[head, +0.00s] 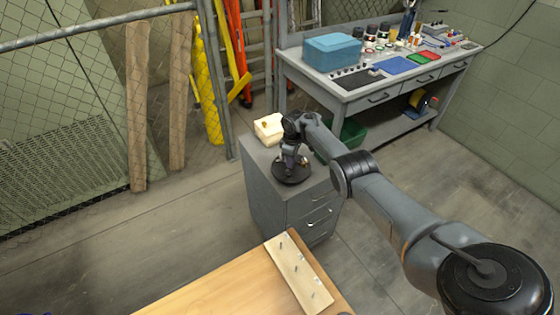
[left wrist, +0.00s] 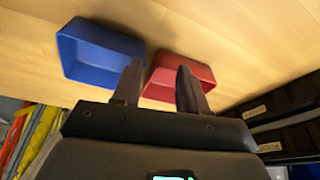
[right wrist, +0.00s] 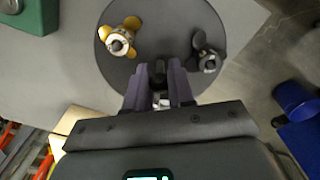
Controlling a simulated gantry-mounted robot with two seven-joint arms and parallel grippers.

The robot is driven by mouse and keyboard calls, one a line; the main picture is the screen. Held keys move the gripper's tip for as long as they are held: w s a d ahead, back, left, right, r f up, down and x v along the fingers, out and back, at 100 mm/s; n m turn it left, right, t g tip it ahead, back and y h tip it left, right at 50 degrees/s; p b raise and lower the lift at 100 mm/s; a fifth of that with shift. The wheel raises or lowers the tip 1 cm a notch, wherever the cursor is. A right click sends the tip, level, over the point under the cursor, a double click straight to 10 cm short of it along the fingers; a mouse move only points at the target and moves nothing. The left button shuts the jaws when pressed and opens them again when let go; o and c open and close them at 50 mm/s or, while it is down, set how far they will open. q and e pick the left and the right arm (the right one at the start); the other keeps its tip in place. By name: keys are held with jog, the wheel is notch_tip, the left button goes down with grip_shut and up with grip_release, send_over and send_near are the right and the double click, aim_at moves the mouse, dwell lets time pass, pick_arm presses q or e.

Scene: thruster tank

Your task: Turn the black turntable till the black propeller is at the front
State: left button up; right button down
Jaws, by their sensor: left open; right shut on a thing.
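The black turntable (head: 287,178) lies on top of the grey cabinet. In the right wrist view the disc (right wrist: 148,70) carries a brass-coloured propeller (right wrist: 120,38) at upper left and a dark, blackish propeller (right wrist: 207,60) at right. My right gripper (head: 292,160) reaches down over the turntable. In the right wrist view its fingers (right wrist: 160,80) are shut on a small pale part at the disc's near side. The fingers mostly hide that part, so I cannot tell what it is. My left gripper (left wrist: 157,75) is open and empty, away from the turntable.
A cream box (head: 268,128) sits behind the turntable on the cabinet (head: 268,200). A wooden table in front holds a pegged board (head: 298,275), a blue bin (left wrist: 95,55) and a red bin (left wrist: 180,70). A cluttered workbench (head: 350,95) stands at the back.

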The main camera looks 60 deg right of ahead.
pick_arm(q)
jog(key=shift+d, duration=0.1)
jog(key=shift+f+b, duration=0.3)
pick_arm(e)
jog(key=shift+n, duration=0.7)
pick_arm(q)
jog(key=shift+f+b, duration=0.25)
jog(key=shift+b, duration=0.05)
pick_arm(e)
jog(key=shift+n, duration=0.9)
jog(key=c, duration=1)
grip_release()
jog(key=shift+c, duration=0.2)
